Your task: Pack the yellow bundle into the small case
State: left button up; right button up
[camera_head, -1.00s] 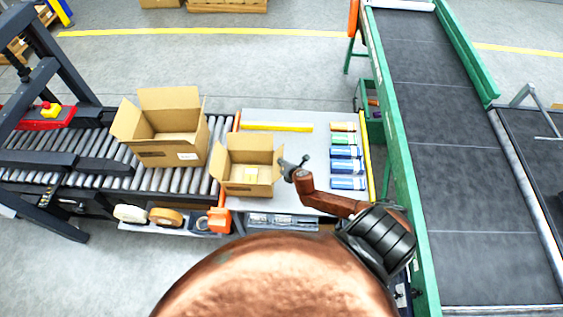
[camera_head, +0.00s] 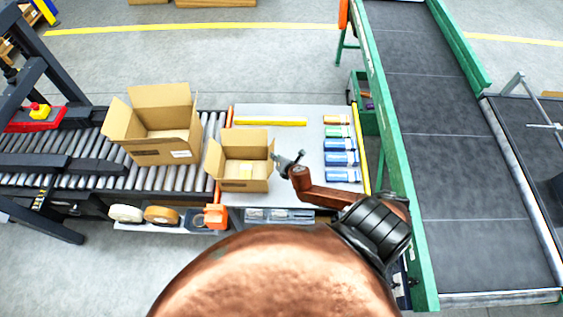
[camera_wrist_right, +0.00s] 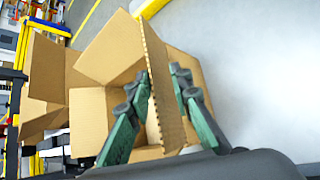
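The small case (camera_head: 240,184) is an open cardboard box at the left end of the grey table, flaps up. A pale yellow thing (camera_head: 246,171) lies inside it; I cannot tell for sure that it is the yellow bundle. My right gripper (camera_head: 281,160) is at the case's right side. In the right wrist view, its two green fingers (camera_wrist_right: 160,105) stand apart on either side of a cardboard flap (camera_wrist_right: 160,85), with a gap visible. The case's inside is mostly hidden there. My left gripper is out of view.
A larger open box (camera_head: 165,135) stands on the roller conveyor (camera_head: 100,178) at left. An orange-tan bundle (camera_head: 337,119), a green one (camera_head: 338,132) and several blue ones (camera_head: 341,159) lie in a column on the table (camera_head: 290,142). A green-framed belt conveyor (camera_head: 440,150) bounds the right.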

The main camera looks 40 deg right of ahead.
jog(key=v, duration=0.9)
jog(key=shift+s+r, duration=0.2)
jog(key=shift+s, duration=0.2)
